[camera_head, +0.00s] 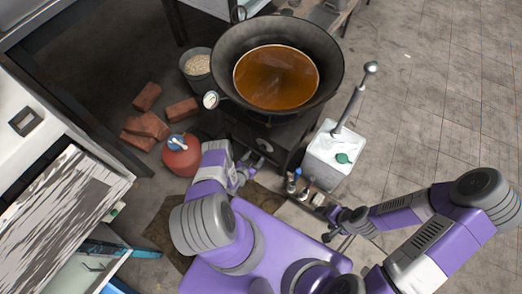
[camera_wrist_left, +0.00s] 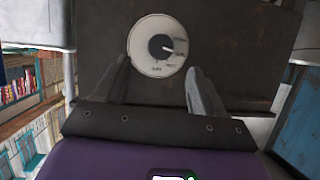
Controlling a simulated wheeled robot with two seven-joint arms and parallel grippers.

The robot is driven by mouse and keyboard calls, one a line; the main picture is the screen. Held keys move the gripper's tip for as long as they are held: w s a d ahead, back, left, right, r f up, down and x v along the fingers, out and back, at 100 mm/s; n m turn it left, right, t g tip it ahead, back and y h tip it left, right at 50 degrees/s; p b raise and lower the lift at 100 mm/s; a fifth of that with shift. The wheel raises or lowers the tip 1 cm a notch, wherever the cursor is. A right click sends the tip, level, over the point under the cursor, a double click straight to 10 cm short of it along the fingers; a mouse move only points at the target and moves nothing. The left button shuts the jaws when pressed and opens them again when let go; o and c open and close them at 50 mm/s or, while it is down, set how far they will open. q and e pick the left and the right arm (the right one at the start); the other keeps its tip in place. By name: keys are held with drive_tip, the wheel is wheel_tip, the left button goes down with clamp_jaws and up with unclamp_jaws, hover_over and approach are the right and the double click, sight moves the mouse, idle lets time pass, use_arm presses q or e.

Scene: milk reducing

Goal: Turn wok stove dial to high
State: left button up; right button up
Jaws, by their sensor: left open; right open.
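The wok (camera_head: 228,62) holds orange-brown liquid and sits on the dark stove (camera_head: 285,135). In the left wrist view the stove dial (camera_wrist_left: 147,48) is a round white plate with small markings and a dark centre. It faces me on the dark stove front (camera_wrist_left: 230,45); its setting is too small to read. My left gripper (camera_wrist_left: 158,66) is open, its fingers on either side of the dial's lower part in the picture; contact cannot be told. In the head view my left gripper (camera_head: 250,166) is at the stove's front. My right gripper (camera_head: 334,224) is open, lower right, away from the stove.
A red canister (camera_head: 181,160) stands left of my left arm, with bricks (camera_head: 147,124) and a bucket (camera_head: 197,66) behind. A white container (camera_head: 328,162) with a pump handle stands right of the stove, small bottles (camera_head: 297,182) in front. The right floor is mostly clear.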

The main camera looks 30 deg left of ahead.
sight(262, 149)
use_arm(q)
drive_tip(key=b+x, duration=0.3)
drive_tip(key=x, duration=0.4)
drive_tip(key=shift+w+f+b, duration=0.1)
drive_tip(key=shift+w+b, duration=0.15)
drive_tip(key=shift+b, duration=0.05)
drive_tip(key=c, duration=1.1)
drive_tip(key=shift+o, duration=0.2)
